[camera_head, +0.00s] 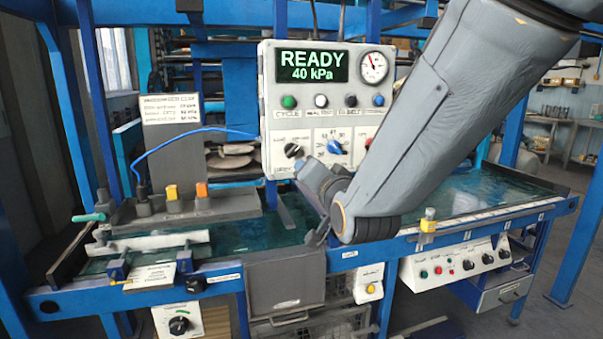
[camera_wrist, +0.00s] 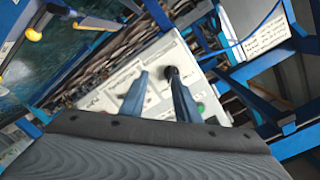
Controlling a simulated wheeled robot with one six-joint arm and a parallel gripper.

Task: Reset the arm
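My arm (camera_head: 425,110) reaches down from the upper right in the head view and bends in front of the control box (camera_head: 268,90). My gripper (camera_wrist: 157,74) shows in the wrist view as two blue-grey fingers standing apart with nothing between them. A white panel lies beyond them, with a black knob (camera_wrist: 170,71) near the right fingertip; I cannot tell whether they touch. In the head view I cannot make out the fingers clearly. The box's display (camera_head: 313,64) reads READY, 40 kPa.
A teal-surfaced bench (camera_head: 250,232) with a blue frame runs below the box. A grey clamp block (camera_head: 215,207) with a blue hose (camera_head: 185,133) stands at left. A gauge (camera_head: 373,67) and several buttons are on the box. Blue posts stand at both sides.

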